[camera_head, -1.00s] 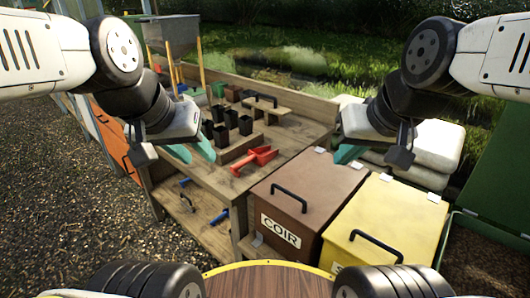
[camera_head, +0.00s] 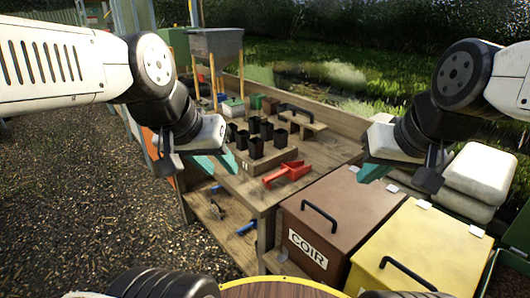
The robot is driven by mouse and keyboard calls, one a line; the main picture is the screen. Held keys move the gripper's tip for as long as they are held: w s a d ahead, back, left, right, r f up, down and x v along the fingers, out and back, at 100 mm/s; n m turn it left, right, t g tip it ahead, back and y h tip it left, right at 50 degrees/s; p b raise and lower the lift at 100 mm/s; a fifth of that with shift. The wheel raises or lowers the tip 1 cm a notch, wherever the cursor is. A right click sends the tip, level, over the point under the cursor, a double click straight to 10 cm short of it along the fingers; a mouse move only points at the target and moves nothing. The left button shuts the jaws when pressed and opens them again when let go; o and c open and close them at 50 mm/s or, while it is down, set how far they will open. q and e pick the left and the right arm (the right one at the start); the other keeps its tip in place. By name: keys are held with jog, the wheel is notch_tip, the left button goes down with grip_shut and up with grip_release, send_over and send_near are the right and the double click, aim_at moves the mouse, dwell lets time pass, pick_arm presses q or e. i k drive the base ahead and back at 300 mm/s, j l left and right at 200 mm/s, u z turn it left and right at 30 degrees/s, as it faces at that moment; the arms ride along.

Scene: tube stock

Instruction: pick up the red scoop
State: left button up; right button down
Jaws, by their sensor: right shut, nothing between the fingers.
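The red scoop (camera_head: 288,174) lies on the wooden bench top, near its front right corner, just in front of a low wooden tray block. My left gripper (camera_head: 226,163), with teal fingers, hangs over the bench's left front edge, to the left of the scoop and apart from it. Its far finger is hidden, so its opening does not show. My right gripper (camera_head: 374,172), also teal, is shut and empty above the brown bin, to the right of the scoop. Nothing touches the scoop.
Several black pots (camera_head: 256,147) stand behind the scoop, with a wooden stand (camera_head: 300,122) further back. A brown COIR bin (camera_head: 335,212) and a yellow bin (camera_head: 405,245) stand right of the bench. Blue-handled tools (camera_head: 245,228) lie on the lower shelf.

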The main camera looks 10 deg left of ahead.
aim_at(293, 171)
jog(key=z, duration=1.85)
jog(key=u, duration=1.85)
jog(key=i+j+z, duration=0.2)
jog(key=j+z, duration=0.15)
jog(key=i+j+z, duration=0.1)
jog(key=j+z, duration=0.3)
